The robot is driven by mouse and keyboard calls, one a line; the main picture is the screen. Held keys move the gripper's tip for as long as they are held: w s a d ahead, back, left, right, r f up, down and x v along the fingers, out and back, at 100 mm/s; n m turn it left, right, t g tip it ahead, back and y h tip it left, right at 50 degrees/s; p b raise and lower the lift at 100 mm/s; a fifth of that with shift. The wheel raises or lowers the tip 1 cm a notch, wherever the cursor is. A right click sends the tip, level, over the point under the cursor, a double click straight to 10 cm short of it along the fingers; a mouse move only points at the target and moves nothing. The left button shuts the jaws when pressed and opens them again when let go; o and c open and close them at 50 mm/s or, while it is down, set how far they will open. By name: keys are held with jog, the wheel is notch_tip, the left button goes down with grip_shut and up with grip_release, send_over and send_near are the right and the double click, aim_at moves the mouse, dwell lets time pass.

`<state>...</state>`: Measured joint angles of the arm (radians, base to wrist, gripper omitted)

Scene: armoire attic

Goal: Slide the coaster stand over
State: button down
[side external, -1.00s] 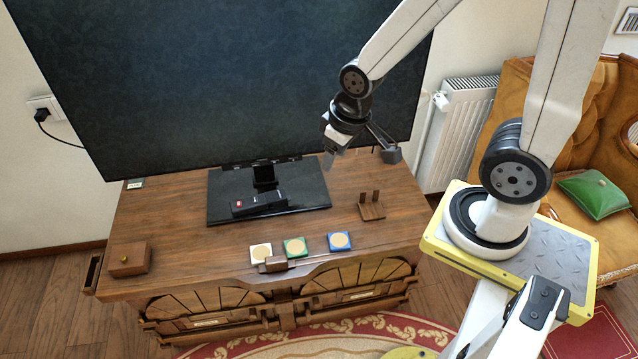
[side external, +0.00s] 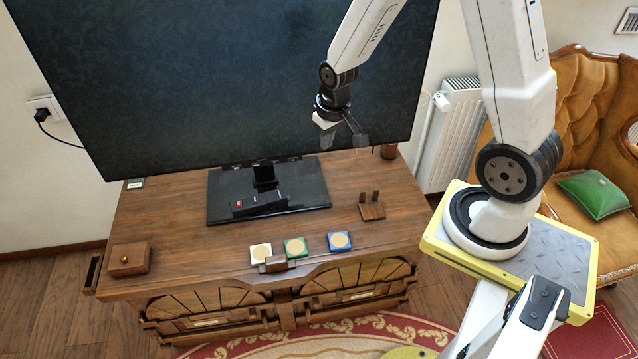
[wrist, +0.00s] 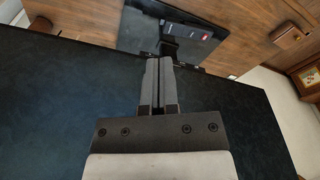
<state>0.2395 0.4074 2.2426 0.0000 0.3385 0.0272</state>
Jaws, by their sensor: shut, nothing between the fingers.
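The coaster stand (side external: 371,210) is a small dark wooden base with two upright posts, on the right part of the wooden cabinet top in the side view. Three coasters, white (side external: 261,254), green (side external: 296,247) and blue (side external: 339,242), lie near the front edge to its left. My gripper (side external: 346,140) is well above the cabinet, in front of the big screen and up and left of the stand, touching nothing that I can see. In the wrist view its fingers (wrist: 162,68) are together with nothing between them.
The large dark screen (side external: 220,80) rises at the back on a black base (side external: 300,195), with a black device (side external: 258,204) on it. A wooden box (side external: 129,258) sits far left, and a wooden piece (side external: 276,264) by the coasters. The top around the stand is clear.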

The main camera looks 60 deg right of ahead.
jog(key=s+d+f+m+g, duration=0.1)
jog(key=d+f+m, duration=0.5)
jog(key=d+f, duration=1.3)
notch_tip(320, 180, down, 3)
jog(key=shift+s+d+f+g, duration=0.1)
jog(key=shift+s+d+g, duration=0.3)
jog(key=shift+s, duration=0.15)
jog(key=shift+f, duration=0.15)
jog(key=shift+f, duration=4.85)
jog(key=shift+a, duration=0.1)
send_over(371, 221)
jog(key=shift+r, duration=0.2)
notch_tip(371, 221, up, 10)
jog(key=shift+f, duration=0.15)
